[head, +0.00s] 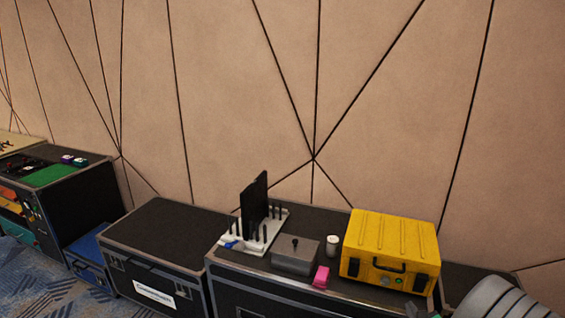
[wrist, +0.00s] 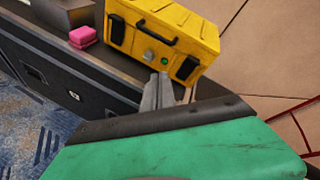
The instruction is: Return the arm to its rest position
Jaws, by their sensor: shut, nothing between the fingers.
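My gripper (wrist: 159,76) shows in the wrist view as two grey fingers lying close together. It is shut and empty. Its tips appear just below the front of a yellow case (wrist: 150,25), and I cannot tell how far apart they are in depth. The yellow case also shows in the head view (head: 390,247), closed and upright on a black flight case (head: 240,281).
On the same flight case stand a grey lidded box (head: 294,256), a pink block (head: 321,277), a white cylinder (head: 332,245) and a light rack (head: 273,230) with a dark upright panel. A bare-topped black case (head: 165,232) stands left. The panelled wall (head: 390,130) rises behind.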

